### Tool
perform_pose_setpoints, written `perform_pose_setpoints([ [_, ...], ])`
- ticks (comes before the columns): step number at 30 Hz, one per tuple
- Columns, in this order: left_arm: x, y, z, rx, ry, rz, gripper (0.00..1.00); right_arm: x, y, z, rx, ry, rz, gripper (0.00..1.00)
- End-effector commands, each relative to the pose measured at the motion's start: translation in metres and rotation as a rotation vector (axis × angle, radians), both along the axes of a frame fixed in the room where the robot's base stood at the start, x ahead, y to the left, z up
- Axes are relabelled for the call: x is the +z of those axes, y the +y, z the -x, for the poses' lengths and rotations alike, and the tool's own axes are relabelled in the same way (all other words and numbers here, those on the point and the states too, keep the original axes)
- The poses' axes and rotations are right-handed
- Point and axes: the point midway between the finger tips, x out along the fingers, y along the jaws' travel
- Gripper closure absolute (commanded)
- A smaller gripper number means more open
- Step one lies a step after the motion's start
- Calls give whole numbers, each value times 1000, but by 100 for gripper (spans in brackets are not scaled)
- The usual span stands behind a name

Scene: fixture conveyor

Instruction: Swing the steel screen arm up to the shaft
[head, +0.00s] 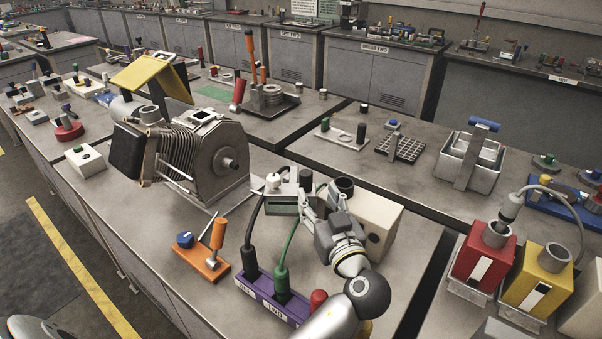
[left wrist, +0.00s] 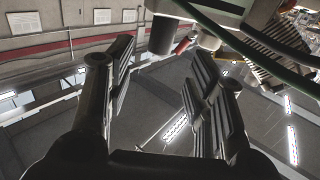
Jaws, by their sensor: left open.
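A grey finned machine (head: 200,160) stands on the near bench, with a short shaft (head: 229,164) sticking out of its near face. A thin steel bar (head: 181,188) runs low and slanted along its front; I cannot tell for sure whether it is the screen arm. My left gripper (head: 322,190) is to the right of the machine, above the bench by a cream box (head: 372,222), well apart from the shaft. In the left wrist view its fingers (left wrist: 160,85) are spread with nothing between them. My right gripper is not in view.
A purple block (head: 268,300) with black and green cables stands in front of my left gripper. An orange base (head: 203,263) with a lever sits to its left. Red (head: 482,258) and yellow (head: 540,285) boxes stand at the right.

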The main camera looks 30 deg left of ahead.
Motion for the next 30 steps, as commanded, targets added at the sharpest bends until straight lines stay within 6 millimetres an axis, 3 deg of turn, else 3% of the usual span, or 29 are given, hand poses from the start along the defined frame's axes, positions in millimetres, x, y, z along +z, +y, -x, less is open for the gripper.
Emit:
perform_pose_setpoints([
  [9,4,41,-40,3,1,-5,51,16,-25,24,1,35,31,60],
  [15,2,63,-62,2,3,-3,51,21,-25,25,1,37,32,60],
  [22,0,72,-71,1,2,1,51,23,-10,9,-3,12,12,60],
  [29,0,73,-71,1,2,1,51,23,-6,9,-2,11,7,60],
  [30,0,73,-71,1,2,1,55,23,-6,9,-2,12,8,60],
])
